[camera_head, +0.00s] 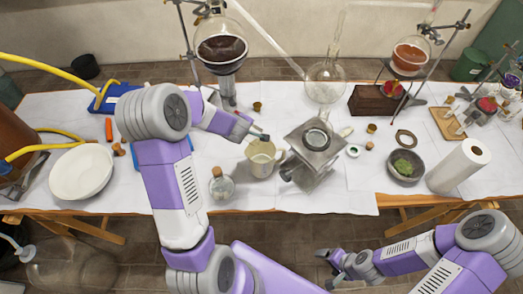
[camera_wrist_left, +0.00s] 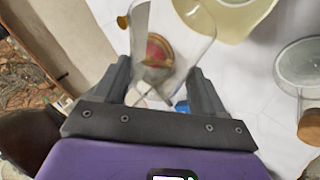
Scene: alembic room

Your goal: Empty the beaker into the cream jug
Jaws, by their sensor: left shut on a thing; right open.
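The cream jug (camera_head: 263,165) stands on the white-covered table left of the metal stand. Its open top and pale yellowish inside show in the left wrist view (camera_wrist_left: 232,18). My left gripper (camera_head: 262,137) is just above the jug's back rim in the head view. In the left wrist view it is shut on the clear glass beaker (camera_wrist_left: 185,45), which sits between the fingers beside the jug. A red-brown round patch shows through the glass; I cannot tell whether it is inside. The beaker is hard to make out in the head view. My right gripper (camera_head: 332,270) is open and empty off the table's front edge.
A corked glass bottle (camera_head: 222,185) stands left of the jug. A metal stand (camera_head: 315,145) is close on its right. A white bowl (camera_head: 82,172) is far left; a grey bowl (camera_head: 405,165) and paper roll (camera_head: 460,165) are right. The front middle is clear.

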